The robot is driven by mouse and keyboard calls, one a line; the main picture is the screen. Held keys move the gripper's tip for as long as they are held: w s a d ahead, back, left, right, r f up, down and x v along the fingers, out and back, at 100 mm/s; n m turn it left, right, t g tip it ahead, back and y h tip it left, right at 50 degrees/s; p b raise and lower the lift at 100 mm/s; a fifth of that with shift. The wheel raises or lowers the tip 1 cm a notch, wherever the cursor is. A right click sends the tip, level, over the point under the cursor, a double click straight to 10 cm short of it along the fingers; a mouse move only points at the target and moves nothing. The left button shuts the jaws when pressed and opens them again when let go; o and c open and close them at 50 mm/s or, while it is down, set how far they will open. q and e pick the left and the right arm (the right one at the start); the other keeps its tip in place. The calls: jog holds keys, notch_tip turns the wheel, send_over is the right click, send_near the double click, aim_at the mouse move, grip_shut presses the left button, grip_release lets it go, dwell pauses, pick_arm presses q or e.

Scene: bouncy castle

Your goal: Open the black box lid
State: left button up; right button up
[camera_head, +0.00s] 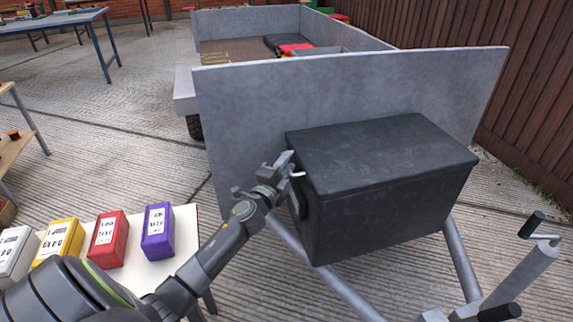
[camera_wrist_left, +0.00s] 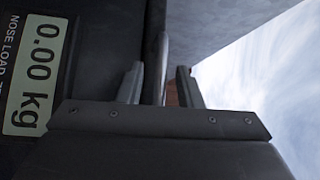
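The black box (camera_head: 390,212) stands on the trailer's drawbar, in front of its grey front panel. Its lid (camera_head: 385,150) is flat and closed. My left gripper (camera_head: 285,165) is at the box's upper left end, beside a small pale handle-like rod (camera_head: 298,174). In the left wrist view my left gripper (camera_wrist_left: 160,85) has its fingers apart, with a thin grey edge between them and gaps visible on both sides. I cannot tell whether it touches either finger. A dark panel with a "0.00 kg" display (camera_wrist_left: 36,75) is close by in that view. My right gripper is not in view.
The trailer panel (camera_head: 250,110) rises close behind the box. Drawbar tubes (camera_head: 460,262) run below it, and a crank handle (camera_head: 532,225) stands at right. Purple (camera_head: 158,232), red (camera_head: 108,240), yellow and white boxes sit on a low table at left, near my arm.

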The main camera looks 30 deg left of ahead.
pick_arm(q)
grip_shut()
dwell(0.5)
